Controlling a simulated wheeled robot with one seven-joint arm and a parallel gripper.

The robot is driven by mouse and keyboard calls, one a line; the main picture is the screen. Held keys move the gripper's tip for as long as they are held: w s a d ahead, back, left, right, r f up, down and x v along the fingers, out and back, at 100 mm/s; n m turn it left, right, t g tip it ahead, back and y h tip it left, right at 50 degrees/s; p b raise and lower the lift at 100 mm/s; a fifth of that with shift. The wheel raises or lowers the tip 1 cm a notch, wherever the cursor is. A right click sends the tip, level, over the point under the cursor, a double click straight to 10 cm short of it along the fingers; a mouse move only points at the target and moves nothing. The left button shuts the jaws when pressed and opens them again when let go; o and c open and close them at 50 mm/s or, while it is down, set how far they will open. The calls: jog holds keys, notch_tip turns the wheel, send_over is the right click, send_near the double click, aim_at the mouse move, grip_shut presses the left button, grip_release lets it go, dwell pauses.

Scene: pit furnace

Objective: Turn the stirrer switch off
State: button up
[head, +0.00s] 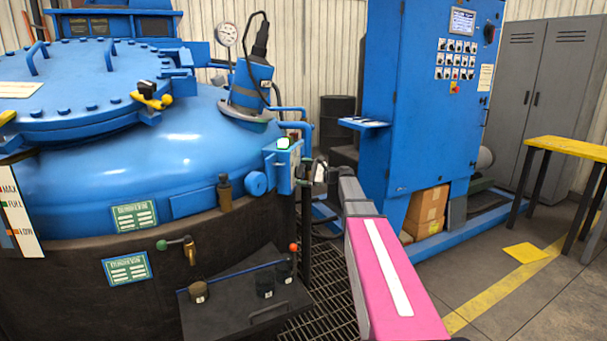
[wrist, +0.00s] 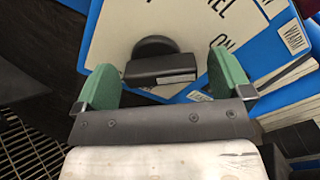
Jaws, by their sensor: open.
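A black rotary switch knob (wrist: 155,50) sits on a white plate (wrist: 110,35) with partly hidden lettering in the wrist view; "ON" can be read to its right. I take it to be the stirrer switch, though its full name does not show. My gripper (wrist: 166,68) is open, with one green finger on each side of the knob and a gap to each. I cannot tell if it touches the knob.
The big blue furnace lid (head: 110,150) fills the left. A blue control cabinet (head: 420,130) stands behind my arm. A dark shelf (head: 262,310) with small pots lies below the box. A yellow-topped table (head: 570,148) is at right, with open floor before it.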

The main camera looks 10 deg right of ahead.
jog(key=shift+c, duration=0.3)
jog(key=c, duration=0.9)
jog(key=shift+o, duration=0.2)
jog(key=shift+n, duration=0.4)
jog(key=n, duration=0.3)
jog(key=shift+a+n, duration=0.1)
jog(key=shift+n, duration=0.3)
jog(key=n, duration=0.4)
jog(key=shift+s, duration=0.1)
jog(key=n, duration=0.5)
jog(key=shift+s, duration=0.1)
jog(key=n, duration=0.4)
jog(key=shift+n, duration=0.3)
